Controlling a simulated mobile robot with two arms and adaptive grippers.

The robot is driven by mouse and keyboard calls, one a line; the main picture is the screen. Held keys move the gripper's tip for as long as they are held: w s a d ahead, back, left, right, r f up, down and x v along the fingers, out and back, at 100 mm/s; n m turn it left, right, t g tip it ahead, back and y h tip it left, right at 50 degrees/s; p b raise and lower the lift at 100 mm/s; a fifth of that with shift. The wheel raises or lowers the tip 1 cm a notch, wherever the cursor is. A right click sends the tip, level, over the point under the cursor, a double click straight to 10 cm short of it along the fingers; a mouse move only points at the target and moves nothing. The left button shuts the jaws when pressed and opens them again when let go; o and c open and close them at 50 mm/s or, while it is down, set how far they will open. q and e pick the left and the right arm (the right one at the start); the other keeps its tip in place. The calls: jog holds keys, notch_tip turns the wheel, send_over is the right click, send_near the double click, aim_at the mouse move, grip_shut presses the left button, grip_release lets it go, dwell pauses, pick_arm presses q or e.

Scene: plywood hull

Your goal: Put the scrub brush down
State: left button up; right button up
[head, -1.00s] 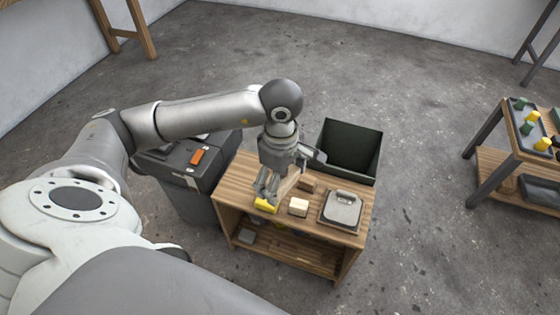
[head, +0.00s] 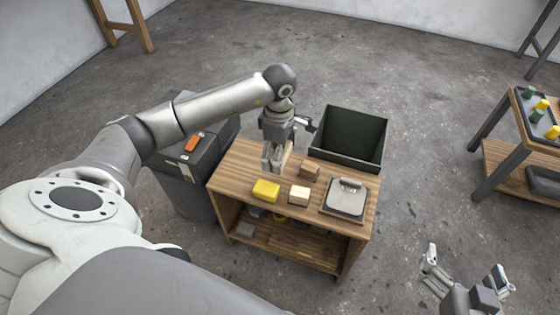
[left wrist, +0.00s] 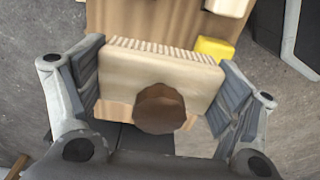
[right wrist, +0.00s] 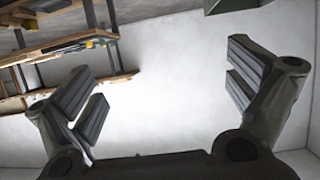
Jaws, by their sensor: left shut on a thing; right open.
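The scrub brush (left wrist: 165,65) is a pale tan block with a row of bristles along one edge and a brown rounded part in its middle. It fills the space between the fingers of my left gripper (left wrist: 165,90) in the left wrist view. In the head view my left gripper (head: 273,166) points down over the back of the small wooden table (head: 240,165), partly hiding the brush. I cannot tell for sure whether the brush touches the tabletop. My right gripper (head: 468,270) is open and empty over the floor; it also shows in the right wrist view (right wrist: 165,85).
On the table stand a yellow block (head: 265,190), a pale block (head: 299,194), a brown block (head: 309,171) and a grey scale-like device (head: 345,198). A dark green open bin (head: 349,137) is behind. A dark case (head: 190,160) is at left.

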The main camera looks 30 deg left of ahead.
pick_arm(q)
jog(key=w+f, duration=0.1)
jog(key=w+a+f+b, duration=0.1)
jog(key=f, duration=0.1)
jog(key=shift+a, duration=0.1)
jog(key=shift+w+a+f, duration=0.2)
jog(key=shift+w+f, duration=0.15)
jog(key=shift+f, duration=0.05)
notch_tip(320, 180, down, 3)
jog(key=shift+w+r+b, duration=0.1)
jog(key=shift+b, duration=0.6)
jog(key=shift+f, duration=0.2)
pick_arm(e)
notch_tip(320, 180, up, 12)
jog(key=w+a+t+y, duration=0.1)
jog(key=a+t+y, duration=0.1)
jog(key=t, duration=0.5)
jog(key=shift+w, duration=0.4)
jog(key=shift+a+r, duration=0.1)
pick_arm(q)
jog(key=shift+f, duration=0.1)
jog(key=o, duration=1)
pick_arm(e)
jog(key=shift+s+r+t, duration=0.1)
jog(key=shift+r+t, duration=0.15)
jog(key=shift+t, duration=0.15)
